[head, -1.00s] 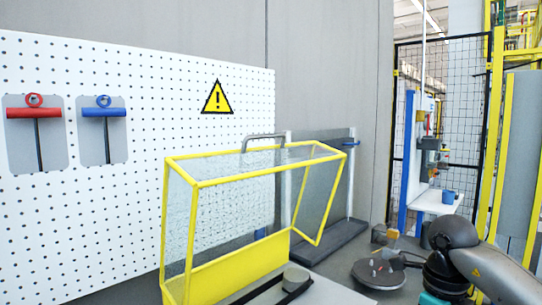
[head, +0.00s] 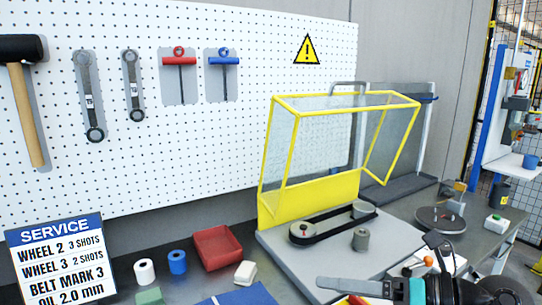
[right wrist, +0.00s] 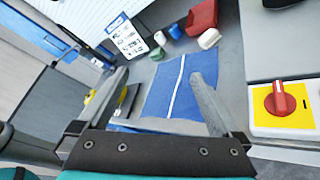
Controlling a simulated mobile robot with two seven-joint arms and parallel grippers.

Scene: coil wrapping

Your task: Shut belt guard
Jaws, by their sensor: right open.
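The belt guard (head: 318,201) is a yellow frame with clear panels. In the head view it stands raised and tilted at the back of a grey base plate (head: 290,262), so it is open. A grey bar handle (head: 347,84) shows at its upper back edge. Below it, a black belt (head: 335,221) runs around two pulleys, uncovered. My right gripper (head: 335,288) is low at the front of the plate, apart from the guard. In the right wrist view its two fingers (right wrist: 158,85) are wide apart with nothing between them. My left gripper is not in view.
A red switch knob on a yellow plate (right wrist: 279,102) is close to my right gripper. A red bin (head: 217,248), white and blue rolls (head: 177,262) and a blue cloth (head: 240,296) lie left of the plate. A round disc (head: 440,220) stands to the right.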

